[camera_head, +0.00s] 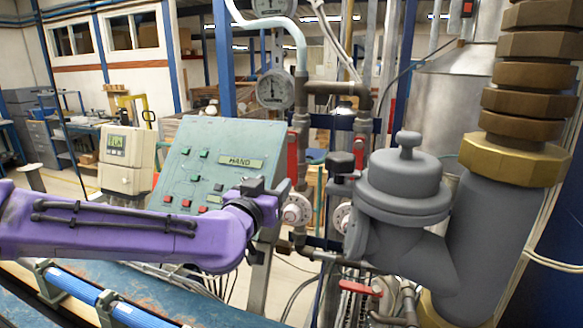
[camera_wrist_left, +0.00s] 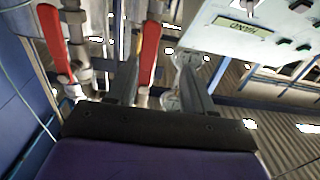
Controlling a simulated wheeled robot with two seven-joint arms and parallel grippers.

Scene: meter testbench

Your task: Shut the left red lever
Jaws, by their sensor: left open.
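In the left wrist view, which shows the scene upside down, the left red lever (camera_wrist_left: 150,42) appears between the two fingers' lines, closer to the left finger. My left gripper (camera_head: 272,187) is open and empty in front of the pipe; its fingers also show in the wrist view (camera_wrist_left: 158,68). I cannot tell whether a finger touches the lever. A second red lever (camera_head: 362,148) stands on the pipe to the right. My right gripper is not in view.
The panel marked HAND (camera_head: 225,160) is close behind my left wrist. A large grey valve body (camera_head: 405,195) blocks the right side. A third red lever (camera_head: 357,288) lies horizontal below. Round pressure gauges (camera_head: 275,89) hang above.

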